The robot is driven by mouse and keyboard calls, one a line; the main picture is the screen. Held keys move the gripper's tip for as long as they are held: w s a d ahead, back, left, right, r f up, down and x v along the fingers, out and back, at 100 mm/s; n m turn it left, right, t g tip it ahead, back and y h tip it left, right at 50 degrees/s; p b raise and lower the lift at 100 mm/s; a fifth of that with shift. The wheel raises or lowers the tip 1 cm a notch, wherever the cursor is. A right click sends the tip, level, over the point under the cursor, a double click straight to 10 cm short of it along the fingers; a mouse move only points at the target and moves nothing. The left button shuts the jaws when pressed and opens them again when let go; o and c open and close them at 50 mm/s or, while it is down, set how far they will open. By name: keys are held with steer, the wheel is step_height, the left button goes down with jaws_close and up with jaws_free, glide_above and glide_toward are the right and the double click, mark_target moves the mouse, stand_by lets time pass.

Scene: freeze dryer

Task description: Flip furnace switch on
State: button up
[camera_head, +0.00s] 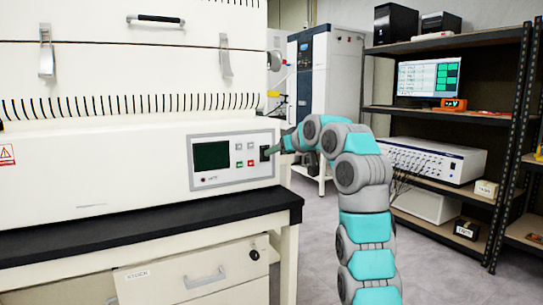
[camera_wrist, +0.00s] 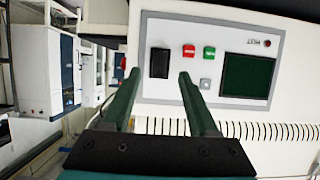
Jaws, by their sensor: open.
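The furnace (camera_head: 100,165) is a large white unit on a black-topped bench at the left. Its control panel (camera_head: 205,180) has a dark screen and small red and green buttons. A black rocker switch (camera_head: 264,153) is at the panel's right end. In the wrist view the panel appears turned over, and the switch (camera_wrist: 160,63) shows between my fingertips. My gripper (camera_wrist: 158,75) is open and empty, its green fingers on either side of the switch in the picture. In the head view my gripper (camera_head: 273,150) is close to the switch; I cannot tell whether it touches.
The bench's black top (camera_head: 150,218) runs below the furnace, with a drawer unit (camera_head: 150,285) under it. A metal shelf (camera_head: 450,42) with a monitor (camera_head: 428,80) and a white instrument (camera_head: 430,160) stands at the right. A tall white and blue cabinet (camera_head: 340,75) stands behind my arm.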

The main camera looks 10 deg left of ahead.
steer(key=p+x, duration=0.1)
steer(key=x, duration=0.5)
steer(key=shift+w+a, duration=0.2)
jaws_close()
steer(key=shift+f, duration=0.1)
